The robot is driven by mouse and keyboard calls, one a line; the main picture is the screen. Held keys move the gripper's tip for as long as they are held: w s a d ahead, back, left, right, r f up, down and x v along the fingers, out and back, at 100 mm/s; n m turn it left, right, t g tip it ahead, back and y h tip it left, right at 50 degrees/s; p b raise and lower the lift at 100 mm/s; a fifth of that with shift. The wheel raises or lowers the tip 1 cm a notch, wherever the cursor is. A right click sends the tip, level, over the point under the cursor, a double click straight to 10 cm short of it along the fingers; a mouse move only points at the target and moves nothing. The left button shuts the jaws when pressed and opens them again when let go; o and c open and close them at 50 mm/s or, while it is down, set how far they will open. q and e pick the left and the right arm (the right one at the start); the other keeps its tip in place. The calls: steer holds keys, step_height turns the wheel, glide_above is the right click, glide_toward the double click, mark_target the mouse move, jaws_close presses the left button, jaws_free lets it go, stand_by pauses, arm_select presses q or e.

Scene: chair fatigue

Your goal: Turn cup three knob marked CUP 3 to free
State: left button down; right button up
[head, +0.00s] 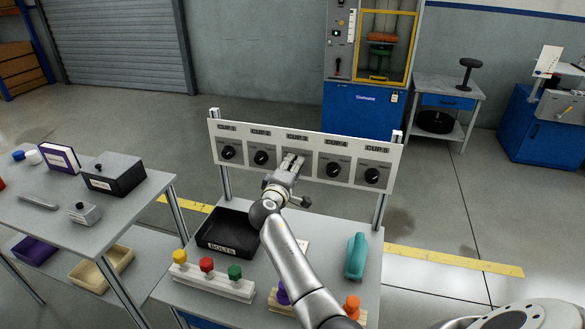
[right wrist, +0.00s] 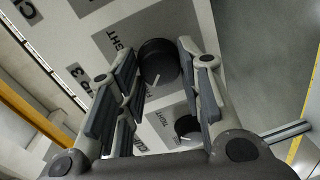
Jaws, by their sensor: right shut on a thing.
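A white panel (head: 228,133) with a row of several black knobs stands at the back of the front table. My right gripper (head: 292,164) is at the middle knob station and hides most of it in the head view. In the right wrist view a black knob (right wrist: 158,62) sits between the gripper's fingers, beside a plate with the word TIGHT and a label ending in 3. The fingers are shut on this knob. A pale mark shows on its edge; I cannot tell its exact setting. My left gripper is not in view.
Neighbouring knobs (head: 261,158) and (head: 333,169) sit close on both sides. Below are a black BOLTS tray (head: 228,251), a rack of coloured knobs (head: 211,284) and a teal object (head: 356,257). A side table (head: 60,215) holds boxes.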

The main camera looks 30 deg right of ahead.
steer(key=shift+r, duration=0.15)
steer(key=o, duration=1)
steer(key=shift+w, duration=0.1)
steer(key=shift+o, duration=0.2)
steer(key=f+v, duration=0.1)
steer(key=v, duration=1.1)
steer(key=shift+r, duration=0.4)
